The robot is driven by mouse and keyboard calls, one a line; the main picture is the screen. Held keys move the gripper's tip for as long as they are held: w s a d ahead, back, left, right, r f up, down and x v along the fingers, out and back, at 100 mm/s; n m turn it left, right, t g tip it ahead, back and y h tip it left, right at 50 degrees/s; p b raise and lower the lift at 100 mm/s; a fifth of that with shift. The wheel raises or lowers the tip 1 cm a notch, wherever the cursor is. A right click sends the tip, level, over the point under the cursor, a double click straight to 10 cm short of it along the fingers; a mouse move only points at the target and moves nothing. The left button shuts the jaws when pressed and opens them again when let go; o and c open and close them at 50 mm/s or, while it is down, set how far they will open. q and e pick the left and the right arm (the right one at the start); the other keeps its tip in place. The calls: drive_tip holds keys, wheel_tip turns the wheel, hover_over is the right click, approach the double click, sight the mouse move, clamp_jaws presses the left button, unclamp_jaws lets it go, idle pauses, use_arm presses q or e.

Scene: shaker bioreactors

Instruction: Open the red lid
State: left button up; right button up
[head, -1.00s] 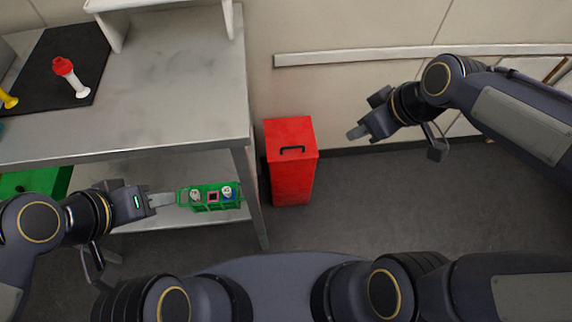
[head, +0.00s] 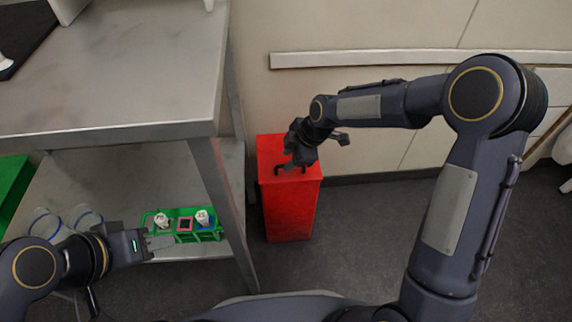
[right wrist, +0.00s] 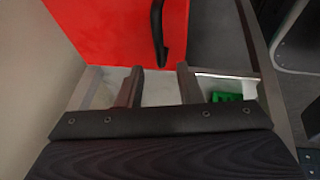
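A red bin (head: 290,212) stands on the floor to the right of the metal table, its flat red lid (head: 268,150) closed on top. A black handle sits on the lid; it shows in the right wrist view (right wrist: 159,32). My right gripper (head: 291,163) is above the lid beside the handle, partly covering it in the head view. In the right wrist view its two fingers (right wrist: 159,86) are apart with nothing between them, and the handle lies ahead of them. My left gripper (head: 168,242) is low at the left, by a green rack; its finger gap is not clear.
The metal table (head: 120,90) with a lower shelf (head: 222,178) stands left of the bin, its leg close by. The green rack (head: 183,236) holding small containers is at the shelf. A wall rail (head: 400,58) runs behind. Floor right of the bin is clear.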

drive_tip(key=shift+x, duration=1.35)
clamp_jaws()
